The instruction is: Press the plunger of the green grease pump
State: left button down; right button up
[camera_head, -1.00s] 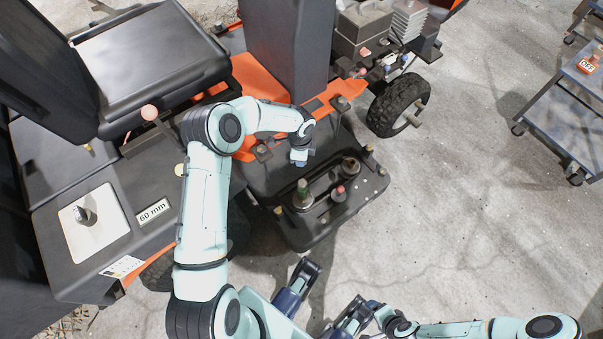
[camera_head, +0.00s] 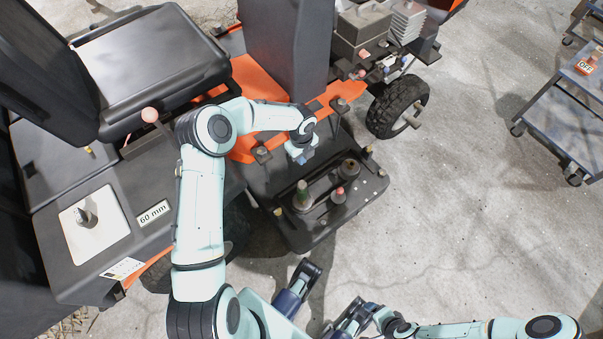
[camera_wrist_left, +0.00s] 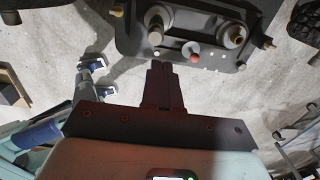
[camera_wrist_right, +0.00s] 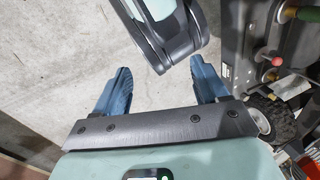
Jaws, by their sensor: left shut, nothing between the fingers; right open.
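The green grease pump (camera_head: 302,198) stands upright on the dark tray of the orange machine, its narrow top pointing up. In the right wrist view the green pump (camera_wrist_right: 286,13) is at the top right edge. In the left wrist view a round top seen from above, likely the pump (camera_wrist_left: 157,22), lies just beyond my fingertips. My left gripper (camera_head: 301,158) points down over the tray, above the pump in the picture; its fingers (camera_wrist_left: 160,66) are shut and empty. I see no contact with the pump. My right gripper (camera_wrist_right: 161,66) is open and empty, away from the tray.
Close beside the pump are a grey container with a red knob (camera_head: 339,193) and a dark round container (camera_head: 350,168). Short pegs stand at the tray's edges (camera_head: 300,242). The machine's wheel (camera_head: 398,105) is to the right, a blue-grey cart (camera_head: 560,128) farther right. Floor between is clear.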

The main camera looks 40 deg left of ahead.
aim_at(301, 181)
pick_arm(q)
notch_tip(301, 181, down, 14)
jog(key=b, duration=0.3)
pick_arm(e)
jog(key=w+d+f+t+h, duration=0.1)
jog(key=w+d+f, duration=0.1)
jog(key=w, duration=0.3)
jog(key=shift+w+d+f+t, duration=0.15)
jog(key=shift+d+f+t, duration=0.25)
jog(key=shift+f, duration=0.5)
pick_arm(q)
jog(key=shift+b, duration=0.3)
pick_arm(e)
jog(key=shift+f, duration=0.1)
pick_arm(q)
notch_tip(301, 181, down, 3)
jog(key=shift+r+b, duration=0.15)
jog(key=shift+b, duration=0.85)
jog(key=shift+w, duration=0.1)
pick_arm(e)
jog(key=shift+m+g, duration=0.3)
jog(key=shift+g, duration=0.2)
jog(key=s+f, duration=0.1)
jog(key=s+d+f, duration=0.1)
jog(key=f, duration=0.1)
jog(key=shift+s+f, duration=0.2)
jog(key=shift+f, duration=0.05)
pick_arm(q)
jog(key=shift+s, duration=0.2)
